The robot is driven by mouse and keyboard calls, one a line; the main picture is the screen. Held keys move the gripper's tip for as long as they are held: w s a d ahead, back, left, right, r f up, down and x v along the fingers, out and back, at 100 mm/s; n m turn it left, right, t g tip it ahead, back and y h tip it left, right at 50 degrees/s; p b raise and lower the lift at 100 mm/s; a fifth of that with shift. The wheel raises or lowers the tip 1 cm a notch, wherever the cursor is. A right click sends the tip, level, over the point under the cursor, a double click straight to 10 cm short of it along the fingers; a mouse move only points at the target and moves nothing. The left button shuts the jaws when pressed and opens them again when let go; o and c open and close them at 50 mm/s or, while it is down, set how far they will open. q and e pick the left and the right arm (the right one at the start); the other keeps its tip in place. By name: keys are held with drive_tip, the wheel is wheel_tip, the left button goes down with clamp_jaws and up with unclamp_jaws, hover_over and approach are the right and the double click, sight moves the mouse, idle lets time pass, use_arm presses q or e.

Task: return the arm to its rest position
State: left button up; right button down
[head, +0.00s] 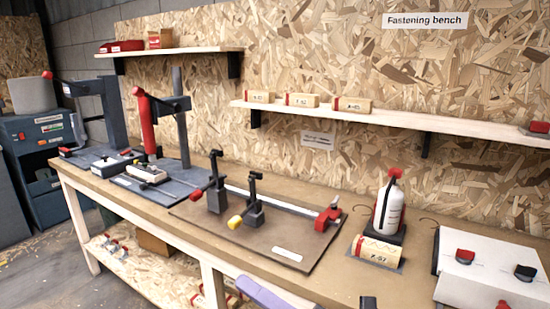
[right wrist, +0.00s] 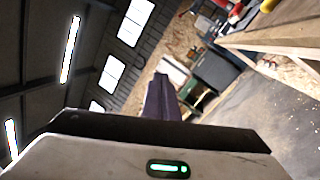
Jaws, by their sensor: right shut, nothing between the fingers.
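My right gripper (head: 250,285) shows at the bottom edge of the head view as a purple finger shape in front of the bench. Most of its arm is below the frame. In the right wrist view the purple fingers (right wrist: 161,98) are together and empty, pointing away over the pale wrist housing. My left gripper is not in view.
The wooden bench (head: 140,207) carries a clamp board (head: 254,246), a red-capped bottle (head: 388,208), a box marked K-07 (head: 376,252) and a white case (head: 485,258). A shelf (head: 390,115) holds several small boxes. Open floor (head: 50,264) lies at the left.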

drive_tip(key=s+d+f+m+t+h, duration=0.2)
drive_tip(key=d+f+m+h, duration=0.4)
drive_tip(key=f+m, duration=0.45)
drive_tip(key=s+d+f+m+t+h, duration=0.1)
drive_tip(key=d+f+m+t+h, duration=0.1)
drive_tip(key=d+f+m+h, duration=0.7)
drive_tip(key=s+d+f+m+g, duration=0.2)
drive_tip(key=s+f+m+g, duration=0.1)
drive_tip(key=s+f+m, duration=0.3)
drive_tip(key=s+d+f+m+g+h, duration=0.1)
drive_tip(key=s+d+f+m+g, duration=0.2)
drive_tip(key=s+f+m, duration=0.4)
drive_tip(key=s+f, duration=0.3)
drive_tip(key=s, duration=0.1)
drive_tip(key=shift+s+d+f, duration=0.2)
drive_tip(key=shift+d+f, duration=0.05)
drive_tip(key=shift+f, duration=0.1)
